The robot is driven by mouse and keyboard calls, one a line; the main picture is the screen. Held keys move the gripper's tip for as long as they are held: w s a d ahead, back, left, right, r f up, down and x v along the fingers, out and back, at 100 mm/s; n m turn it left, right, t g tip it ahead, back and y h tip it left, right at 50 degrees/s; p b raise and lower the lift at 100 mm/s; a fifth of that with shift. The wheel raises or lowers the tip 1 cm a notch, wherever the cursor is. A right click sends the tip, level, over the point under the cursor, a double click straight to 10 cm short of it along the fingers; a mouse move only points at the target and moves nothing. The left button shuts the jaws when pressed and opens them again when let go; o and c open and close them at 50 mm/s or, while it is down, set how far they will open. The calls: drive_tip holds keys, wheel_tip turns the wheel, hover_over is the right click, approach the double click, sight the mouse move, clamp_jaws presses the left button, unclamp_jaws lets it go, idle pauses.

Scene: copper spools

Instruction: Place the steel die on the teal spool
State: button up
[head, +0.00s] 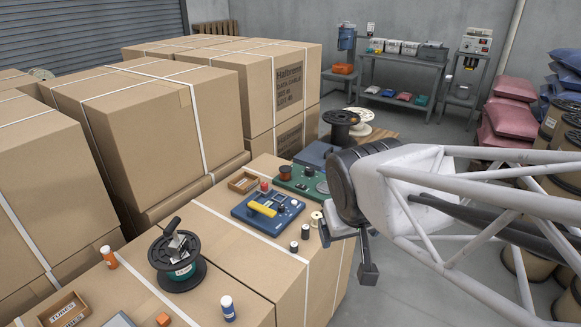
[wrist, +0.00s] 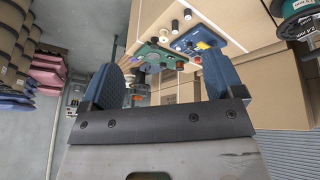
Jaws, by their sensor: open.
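My gripper (head: 347,255) is open and empty, right of the cartons and well away from the teal spool. Its spread fingers show in the wrist view (wrist: 160,78).
A blue board with a yellow part (head: 265,208), a green board (head: 297,181) and small dark cylinders (head: 294,246) occupy the carton. An orange bottle (head: 108,257), a blue bottle (head: 228,308) and a wooden box (head: 66,310) surround the spool. Tall cartons (head: 150,120) stand behind.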

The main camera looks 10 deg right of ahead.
drive_tip(key=shift+g+y, duration=0.6)
drive_tip(key=shift+g, duration=0.3)
drive_tip(key=s, duration=0.6)
drive_tip(key=shift+a+r, duration=0.1)
drive_tip(key=shift+a, duration=0.25)
